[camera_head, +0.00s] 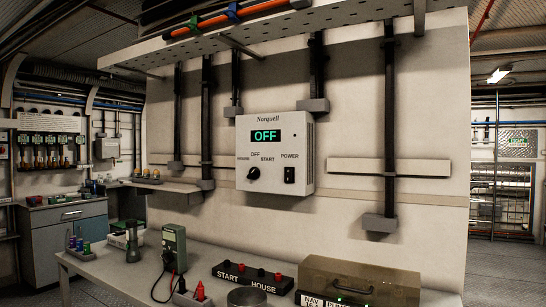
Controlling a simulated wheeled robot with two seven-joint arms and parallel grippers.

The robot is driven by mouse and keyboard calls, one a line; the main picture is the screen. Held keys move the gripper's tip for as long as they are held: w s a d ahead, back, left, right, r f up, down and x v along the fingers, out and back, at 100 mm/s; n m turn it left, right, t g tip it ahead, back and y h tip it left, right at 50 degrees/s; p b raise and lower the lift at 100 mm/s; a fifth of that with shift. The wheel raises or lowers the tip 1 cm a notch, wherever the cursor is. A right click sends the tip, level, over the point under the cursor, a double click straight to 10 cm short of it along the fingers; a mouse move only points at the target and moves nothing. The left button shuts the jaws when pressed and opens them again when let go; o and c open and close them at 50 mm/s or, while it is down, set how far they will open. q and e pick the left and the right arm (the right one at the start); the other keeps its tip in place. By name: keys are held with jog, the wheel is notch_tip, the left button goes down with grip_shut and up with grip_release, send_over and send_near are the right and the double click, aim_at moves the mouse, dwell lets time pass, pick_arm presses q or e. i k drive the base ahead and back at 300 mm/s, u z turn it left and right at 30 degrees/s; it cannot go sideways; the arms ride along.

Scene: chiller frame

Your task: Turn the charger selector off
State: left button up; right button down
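The charger is a white wall box (300,180) marked "Norqueli" or similar, mounted on the pale panel in the middle of the view. Its green display (265,136) reads OFF. The selector is a black round knob (253,173) at the box's lower left, with a label to its left, OFF above and START to the right. Its pointer is too small to read surely. A black power switch (290,175) sits right of it under POWER. Neither of my grippers is in view, and nothing touches the box.
A bench below holds a green multimeter (174,248) with leads, a black block marked START and HOUSE (253,278), a round metal container (247,297) and an olive box (360,281). A perforated shelf (290,35) overhangs the charger. The space before the charger is clear.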

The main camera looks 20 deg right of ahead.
aim_at(254, 172)
jog(key=k, duration=0.65)
jog(key=u, duration=0.55)
jog(key=i, duration=1.6)
jog(key=z, duration=0.85)
